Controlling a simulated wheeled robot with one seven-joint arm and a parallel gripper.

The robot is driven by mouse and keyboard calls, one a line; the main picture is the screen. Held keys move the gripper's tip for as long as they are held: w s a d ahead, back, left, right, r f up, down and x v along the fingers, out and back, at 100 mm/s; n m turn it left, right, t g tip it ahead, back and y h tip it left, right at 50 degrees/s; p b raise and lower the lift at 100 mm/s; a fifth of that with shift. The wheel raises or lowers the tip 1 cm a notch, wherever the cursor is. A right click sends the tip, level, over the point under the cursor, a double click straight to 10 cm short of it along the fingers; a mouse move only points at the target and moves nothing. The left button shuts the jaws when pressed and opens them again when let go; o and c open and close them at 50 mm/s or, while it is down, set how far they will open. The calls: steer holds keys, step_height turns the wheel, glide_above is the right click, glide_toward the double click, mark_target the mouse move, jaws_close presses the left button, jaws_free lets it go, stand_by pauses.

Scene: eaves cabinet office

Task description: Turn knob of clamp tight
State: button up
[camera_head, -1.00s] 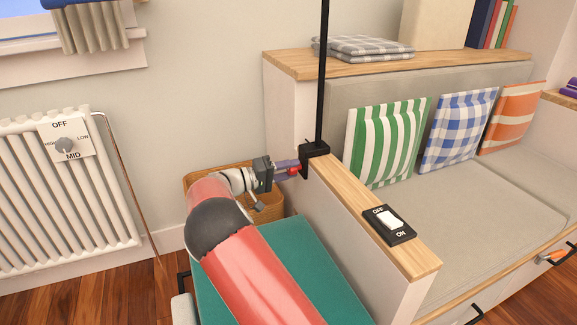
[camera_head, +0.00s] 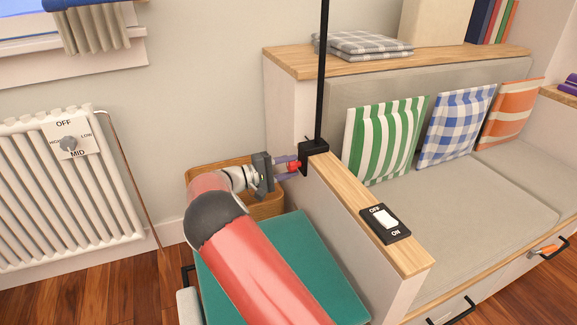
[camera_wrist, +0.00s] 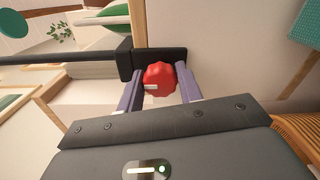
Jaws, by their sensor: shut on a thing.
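The black clamp (camera_head: 316,148) grips the end of the wooden ledge and carries an upright black pole. Its red knob (camera_head: 294,166) faces left, toward my arm. My gripper (camera_head: 288,167) is shut on the red knob, a finger on each side. In the wrist view the scalloped red knob (camera_wrist: 160,79), with a small white mark on its face, sits between the two purple-grey fingers (camera_wrist: 160,90). The black clamp body (camera_wrist: 170,58) shows behind it. The clamp's contact with the ledge is partly hidden.
A wicker basket (camera_head: 262,209) stands behind my gripper, against the wall. A teal-topped seat (camera_head: 315,262) lies under my arm. The wooden ledge (camera_head: 345,187) bears an ON/OFF switch (camera_head: 385,222). A radiator (camera_head: 65,200) stands at the left.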

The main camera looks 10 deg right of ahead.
stand_by(0.3)
steer(key=o, duration=1)
steer(key=a, duration=0.2)
steer(key=s+a, duration=0.1)
steer(key=a, duration=0.4)
steer(key=shift+s+a, duration=0.25)
steer(key=shift+a, duration=0.05)
